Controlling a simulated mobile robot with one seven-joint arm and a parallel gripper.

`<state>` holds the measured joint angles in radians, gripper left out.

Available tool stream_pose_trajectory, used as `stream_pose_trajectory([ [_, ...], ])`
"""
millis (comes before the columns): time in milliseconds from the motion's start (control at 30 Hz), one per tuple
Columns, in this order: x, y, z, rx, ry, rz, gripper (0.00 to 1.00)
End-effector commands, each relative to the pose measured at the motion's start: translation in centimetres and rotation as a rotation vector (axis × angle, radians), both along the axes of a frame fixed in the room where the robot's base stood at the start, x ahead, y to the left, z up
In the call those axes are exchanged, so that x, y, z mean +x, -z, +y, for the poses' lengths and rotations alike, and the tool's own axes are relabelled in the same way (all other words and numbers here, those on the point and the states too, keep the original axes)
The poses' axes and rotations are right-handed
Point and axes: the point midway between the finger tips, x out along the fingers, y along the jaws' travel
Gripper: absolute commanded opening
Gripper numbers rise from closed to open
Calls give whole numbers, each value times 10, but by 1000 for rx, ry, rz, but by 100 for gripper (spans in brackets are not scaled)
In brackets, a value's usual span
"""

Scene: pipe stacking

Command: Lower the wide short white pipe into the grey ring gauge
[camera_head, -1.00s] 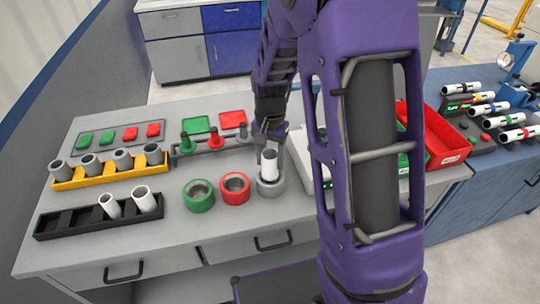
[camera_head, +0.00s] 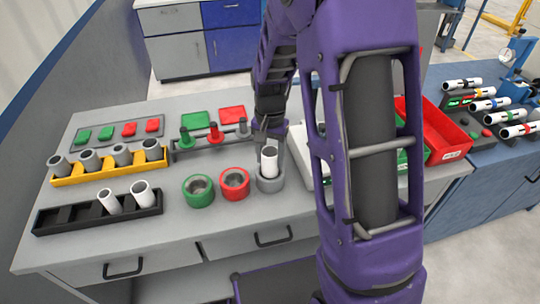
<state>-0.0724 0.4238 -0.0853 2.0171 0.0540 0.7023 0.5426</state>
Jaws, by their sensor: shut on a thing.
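The white pipe (camera_head: 269,162) is upright, with its lower end at the mouth of the grey ring gauge (camera_head: 271,185). I cannot tell how far down inside the ring it sits. My gripper (camera_head: 268,143) is above the ring, shut on the upper part of the pipe. The fingers are small and dark, and partly blend with the arm behind. The grey ring stands on the table at the right end of a row with a red ring (camera_head: 234,192) and a green ring (camera_head: 198,198).
A black rack (camera_head: 75,226) with two white pipes and a yellow rack (camera_head: 108,174) with several grey pipes lie left. A stand (camera_head: 185,152) with coloured pegs is behind the rings. A red bin (camera_head: 446,137) is right. My purple arm hides the table's right part.

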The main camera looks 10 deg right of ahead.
Motion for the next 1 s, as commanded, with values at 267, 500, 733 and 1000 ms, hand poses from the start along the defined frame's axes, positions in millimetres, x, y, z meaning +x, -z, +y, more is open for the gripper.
stream_pose_trajectory([
  [267, 0, 5, 0, 0, 0, 0, 3],
  [500, 0, 9, 0, 0, 0, 0, 3],
  [733, 0, 11, 0, 0, 0, 0, 3],
  [1000, 0, 11, 0, 0, 0, 0, 68],
])
